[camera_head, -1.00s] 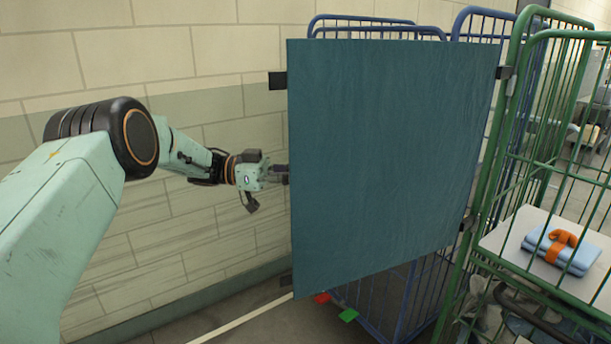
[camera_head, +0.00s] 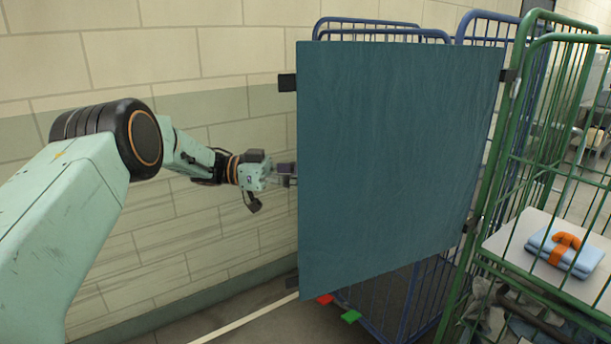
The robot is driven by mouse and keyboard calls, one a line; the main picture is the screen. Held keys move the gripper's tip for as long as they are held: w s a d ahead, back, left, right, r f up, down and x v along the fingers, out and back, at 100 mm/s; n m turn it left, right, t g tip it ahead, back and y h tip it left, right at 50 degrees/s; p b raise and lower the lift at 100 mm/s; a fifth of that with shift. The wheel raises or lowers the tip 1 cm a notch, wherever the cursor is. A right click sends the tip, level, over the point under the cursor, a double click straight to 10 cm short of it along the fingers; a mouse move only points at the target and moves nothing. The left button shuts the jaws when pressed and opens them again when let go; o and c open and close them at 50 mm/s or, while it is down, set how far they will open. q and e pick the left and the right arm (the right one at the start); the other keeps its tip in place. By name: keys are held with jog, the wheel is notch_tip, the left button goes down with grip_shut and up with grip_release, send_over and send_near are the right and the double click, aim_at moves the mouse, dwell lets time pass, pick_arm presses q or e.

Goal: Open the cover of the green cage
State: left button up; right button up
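The green cage (camera_head: 487,185) stands at the right, with upright green bars. Its cover, a flat dark teal panel (camera_head: 395,160), is swung out to the left of the cage, joined at its right edge by dark clips. A black clip (camera_head: 288,82) sticks out at its upper left edge. My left gripper (camera_head: 290,175) is at the panel's left edge, with its fingertips partly behind or against that edge. I cannot tell whether it touches the panel or how far the fingers are apart. My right gripper is not in view.
A blue cage (camera_head: 390,30) stands behind the panel. On the green cage's white shelf (camera_head: 500,240) lies a folded blue cloth with an orange strap (camera_head: 565,250). Grey items lie below. A tiled wall (camera_head: 220,60) runs behind my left arm.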

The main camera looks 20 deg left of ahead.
pick_arm(q)
jog(key=shift+w+d, duration=0.1)
jog(key=shift+d, duration=0.1)
jog(key=shift+w+f, duration=0.1)
jog(key=shift+w, duration=0.05)
jog(key=v, duration=1.2)
jog(key=shift+s, duration=0.2)
jog(key=shift+w, duration=0.15)
